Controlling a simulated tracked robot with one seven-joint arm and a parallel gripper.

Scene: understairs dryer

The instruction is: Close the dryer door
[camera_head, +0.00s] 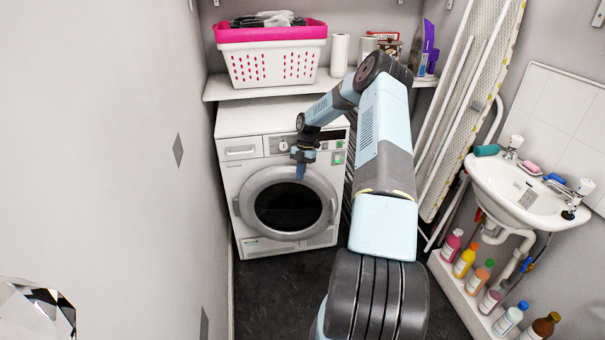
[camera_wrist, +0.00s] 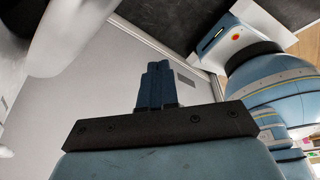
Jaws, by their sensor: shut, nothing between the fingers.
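The white dryer (camera_head: 239,181) stands at the back left, under a shelf. Its round door, with a grey ring (camera_head: 256,184) and dark glass (camera_head: 288,207), is on the dryer's front and looks flush with it, though I cannot tell whether it is latched. My gripper (camera_head: 300,175) is in front of the upper part of the door ring, pointing down, and I cannot tell whether it touches it. In the wrist view my gripper's fingers (camera_wrist: 157,68) are together with nothing between them.
A shelf (camera_head: 262,89) above holds a white and pink basket (camera_head: 270,66) and a paper roll (camera_head: 340,55). An ironing board (camera_head: 450,130) leans at the right by a sink (camera_head: 515,195). Several bottles (camera_head: 466,260) stand below. A wall (camera_head: 110,150) is close on the left.

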